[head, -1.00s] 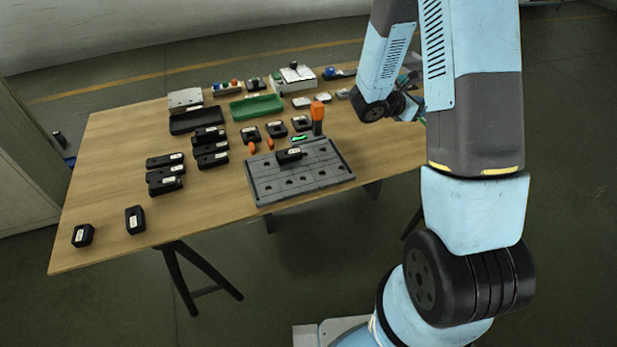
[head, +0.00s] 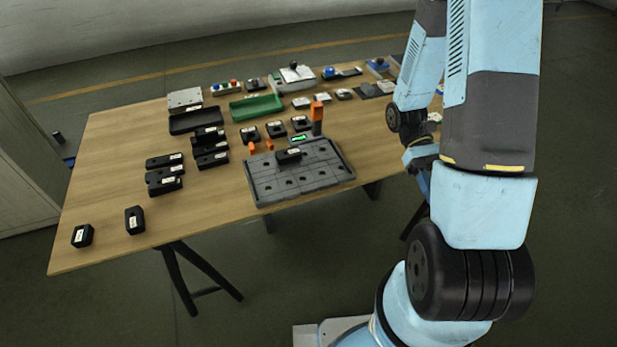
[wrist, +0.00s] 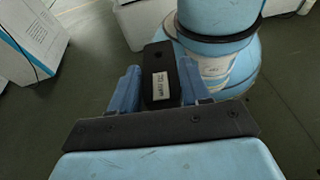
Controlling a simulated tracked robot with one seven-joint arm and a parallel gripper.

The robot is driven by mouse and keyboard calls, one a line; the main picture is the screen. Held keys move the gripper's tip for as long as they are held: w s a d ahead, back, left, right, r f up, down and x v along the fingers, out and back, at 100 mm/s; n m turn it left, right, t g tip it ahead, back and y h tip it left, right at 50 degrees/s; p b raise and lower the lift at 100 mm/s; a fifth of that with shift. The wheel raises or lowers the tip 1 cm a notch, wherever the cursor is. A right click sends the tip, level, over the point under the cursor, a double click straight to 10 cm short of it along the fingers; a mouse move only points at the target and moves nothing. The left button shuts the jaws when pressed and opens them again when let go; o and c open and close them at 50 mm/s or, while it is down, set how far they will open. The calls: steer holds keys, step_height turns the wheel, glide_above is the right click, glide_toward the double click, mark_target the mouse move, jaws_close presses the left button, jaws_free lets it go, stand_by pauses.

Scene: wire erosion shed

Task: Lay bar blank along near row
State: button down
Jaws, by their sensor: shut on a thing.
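In the wrist view my gripper (wrist: 159,72) is shut on a black bar blank (wrist: 158,60). The bar lies between two blue fingers and carries a white label too small to read. In the head view my gripper and the bar are hidden behind my arm, off the right side of the table. A grey plate (head: 266,191) with rows of dark holes lies near the table's front edge. One black labelled block (head: 289,156) sits on its far part. The plate's near row of holes is bare.
Several black labelled blocks (head: 164,160) stand on the left of the wooden table (head: 110,190). An orange-topped post (head: 317,117) rises at the plate's back edge. A green tray (head: 256,106) and a black tray (head: 195,120) lie behind. The wrist view shows floor and a white box (wrist: 140,22).

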steer(key=w+a+r+m+t+y, duration=0.2)
steer(key=a+m+t+y, duration=0.3)
steer(key=a+m+y, duration=0.8)
steer(key=m+t+y, duration=0.3)
steer(key=m+t, duration=0.1)
steer(key=t, duration=0.1)
glide_above(312, 175)
step_height(312, 175, down, 8)
steer(key=shift+s+r, duration=0.1)
steer(key=shift+f, duration=1.6)
steer(key=shift+f, duration=0.25)
